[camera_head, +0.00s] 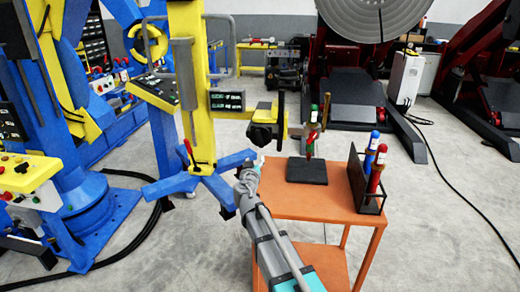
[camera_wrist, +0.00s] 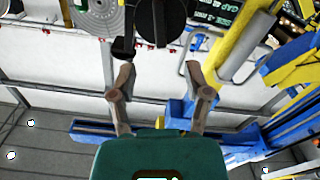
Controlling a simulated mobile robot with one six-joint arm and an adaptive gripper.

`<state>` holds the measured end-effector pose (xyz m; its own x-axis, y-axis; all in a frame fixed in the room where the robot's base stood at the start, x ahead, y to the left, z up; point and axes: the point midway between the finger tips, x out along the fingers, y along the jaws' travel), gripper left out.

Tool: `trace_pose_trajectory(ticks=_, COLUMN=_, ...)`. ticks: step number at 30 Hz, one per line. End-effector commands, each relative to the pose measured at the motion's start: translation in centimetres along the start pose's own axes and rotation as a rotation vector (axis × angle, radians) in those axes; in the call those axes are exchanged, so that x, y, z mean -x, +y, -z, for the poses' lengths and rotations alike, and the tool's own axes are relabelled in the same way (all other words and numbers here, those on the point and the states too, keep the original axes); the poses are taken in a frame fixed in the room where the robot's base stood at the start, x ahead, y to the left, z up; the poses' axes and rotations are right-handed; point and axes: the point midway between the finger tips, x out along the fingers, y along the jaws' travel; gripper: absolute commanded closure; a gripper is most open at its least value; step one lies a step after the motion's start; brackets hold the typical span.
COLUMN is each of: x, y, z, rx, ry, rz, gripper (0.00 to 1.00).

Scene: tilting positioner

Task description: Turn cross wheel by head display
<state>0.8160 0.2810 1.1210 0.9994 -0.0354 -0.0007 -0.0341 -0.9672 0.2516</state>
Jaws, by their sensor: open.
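The head display (camera_head: 227,101) is a dark panel with green text on the yellow column's arm. It also shows at the top right of the wrist view (camera_wrist: 212,12). A black wheel or knob (camera_head: 262,136) sits low on the yellow head, right of the display. A dark round part, likely the same one, shows at the top of the wrist view (camera_wrist: 161,22). I cannot tell which is the cross wheel. My gripper (camera_wrist: 160,82) is open and empty, below the head and apart from the dark round part.
An orange cart (camera_head: 310,205) stands right of my arm, with a black block (camera_head: 307,170), a small upright tool and a rack (camera_head: 367,185) of red and blue bottles. The yellow column (camera_head: 190,80) has blue feet (camera_head: 190,185). Cables lie on the floor.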

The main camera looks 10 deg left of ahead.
Motion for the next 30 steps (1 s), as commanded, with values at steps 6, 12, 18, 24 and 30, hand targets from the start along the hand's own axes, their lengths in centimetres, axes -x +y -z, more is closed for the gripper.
trace_pose_trajectory(ticks=6, x=0.0, y=0.0, z=0.1, rx=-0.001, ry=0.002, rz=0.001, gripper=0.37)
trace_pose_trajectory(ticks=12, x=-0.1, y=0.0, z=0.1, rx=-0.001, ry=0.001, rz=0.0, gripper=0.37)
trace_pose_trajectory(ticks=18, x=-1.2, y=-0.1, z=0.1, rx=-0.001, ry=0.001, rz=0.0, gripper=0.37)
trace_pose_trajectory(ticks=24, x=-3.5, y=-0.1, z=0.1, rx=-0.001, ry=0.0, rz=-0.001, gripper=0.37)
trace_pose_trajectory(ticks=30, x=-6.5, y=-0.2, z=0.1, rx=-0.001, ry=0.001, rz=0.0, gripper=0.37)
